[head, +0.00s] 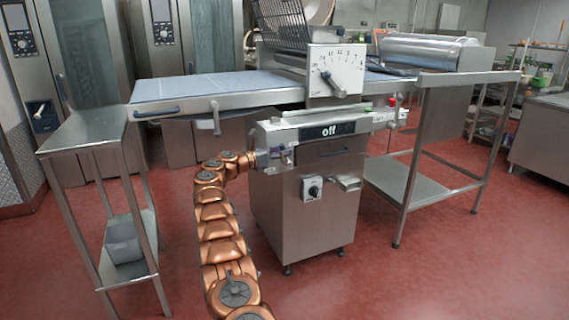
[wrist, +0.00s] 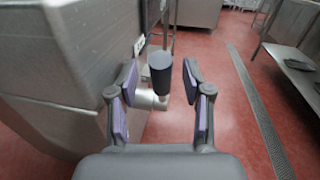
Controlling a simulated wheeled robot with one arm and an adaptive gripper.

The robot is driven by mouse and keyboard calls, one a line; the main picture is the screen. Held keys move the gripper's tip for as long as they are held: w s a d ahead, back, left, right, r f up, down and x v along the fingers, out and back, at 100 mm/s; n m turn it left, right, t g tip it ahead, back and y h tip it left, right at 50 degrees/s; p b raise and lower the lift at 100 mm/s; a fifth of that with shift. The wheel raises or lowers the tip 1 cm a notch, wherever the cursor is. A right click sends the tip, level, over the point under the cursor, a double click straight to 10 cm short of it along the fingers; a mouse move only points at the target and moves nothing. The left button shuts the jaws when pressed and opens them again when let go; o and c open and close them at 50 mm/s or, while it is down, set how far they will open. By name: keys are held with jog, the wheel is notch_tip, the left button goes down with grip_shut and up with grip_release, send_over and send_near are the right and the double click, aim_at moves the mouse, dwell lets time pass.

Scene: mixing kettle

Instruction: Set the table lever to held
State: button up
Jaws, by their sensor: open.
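In the wrist view, a dark cylindrical knob (wrist: 160,76) on a metal stem shows between my spread fingers. It looks like the table lever's grip, though I cannot be sure. My gripper (wrist: 159,70) is open, one finger on each side of the knob, with gaps visible on both sides. How deep the knob sits between the fingertips is unclear. In the head view, my gripper (head: 283,157) is at the left front of the machine's cabinet (head: 300,205), below the display reading "off" (head: 328,131). The knob is not clearly visible there.
The conveyor table (head: 215,88) extends left above my arm, with a metal handle (head: 215,118) hanging from its front edge. A dial with a pointer (head: 333,75) is above the cabinet. Steel stands are at left (head: 90,130) and right (head: 425,185). Red floor in front is clear.

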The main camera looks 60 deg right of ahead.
jog(key=b+v, duration=0.6)
dwell(0.3)
jog(key=shift+a, duration=0.15)
